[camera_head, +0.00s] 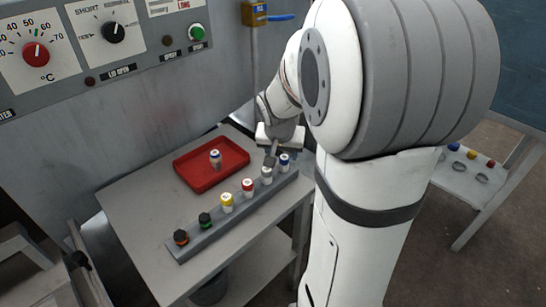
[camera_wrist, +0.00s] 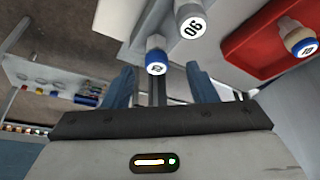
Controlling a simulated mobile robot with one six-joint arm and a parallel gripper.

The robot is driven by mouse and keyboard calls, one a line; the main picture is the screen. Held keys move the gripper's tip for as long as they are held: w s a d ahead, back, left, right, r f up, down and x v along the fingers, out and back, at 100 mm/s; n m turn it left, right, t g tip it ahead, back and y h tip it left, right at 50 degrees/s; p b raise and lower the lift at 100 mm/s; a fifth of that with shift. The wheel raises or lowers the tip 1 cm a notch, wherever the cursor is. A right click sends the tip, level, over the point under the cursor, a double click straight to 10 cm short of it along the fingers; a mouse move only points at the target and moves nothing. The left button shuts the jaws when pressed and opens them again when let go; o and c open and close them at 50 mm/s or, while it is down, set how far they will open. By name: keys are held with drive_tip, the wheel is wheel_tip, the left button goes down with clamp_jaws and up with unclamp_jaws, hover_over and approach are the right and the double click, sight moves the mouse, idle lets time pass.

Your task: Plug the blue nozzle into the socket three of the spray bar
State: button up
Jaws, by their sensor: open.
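A nozzle with a blue band and white top (camera_head: 284,158) stands at the far right end of a long grey bar (camera_head: 215,232) on the table. It also shows in the wrist view (camera_wrist: 156,55), with a printed white cap. My gripper (camera_wrist: 160,72) is open, with this blue nozzle ahead of and between its two fingers, not gripped. In the head view my gripper (camera_head: 273,152) is beside that end of the bar, partly hidden. A second blue-banded piece (camera_head: 215,157) with a tan body stands in the red tray.
The red tray (camera_head: 190,181) lies behind. A control panel (camera_head: 110,40) rises at the back. Another table (camera_head: 455,185) with coloured parts is right.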

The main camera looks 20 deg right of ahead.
sight(284, 158)
drive_tip(key=x, duration=0.6)
drive_tip(key=shift+d, duration=0.35)
drive_tip(key=c, duration=1.1)
